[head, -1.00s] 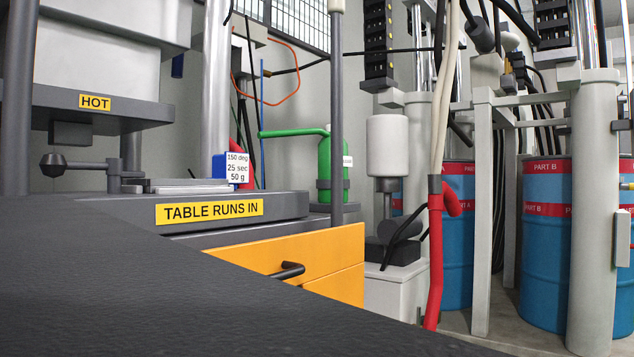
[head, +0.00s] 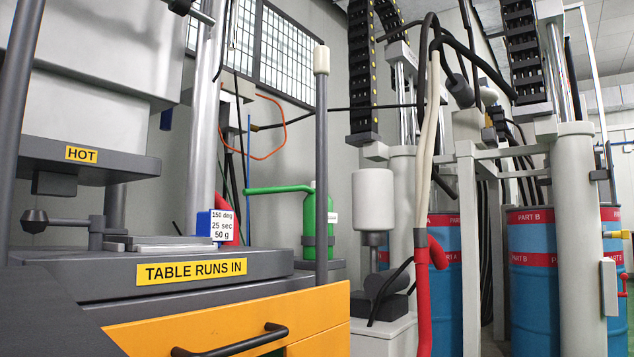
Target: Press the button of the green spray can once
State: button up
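A green spray can (head: 318,218) stands upright in the middle of the head view, behind a dark vertical post (head: 321,150). A long green spout runs from its top to the left. The post hides part of the can. I cannot make out its button. My gripper is not in view.
An orange drawer front (head: 230,325) with a black handle is in front, below the press table marked "TABLE RUNS IN" (head: 191,271). The hot press (head: 90,155) is at left. Blue drums (head: 530,290) stand at right behind grey columns. A red hose (head: 423,300) hangs at centre right.

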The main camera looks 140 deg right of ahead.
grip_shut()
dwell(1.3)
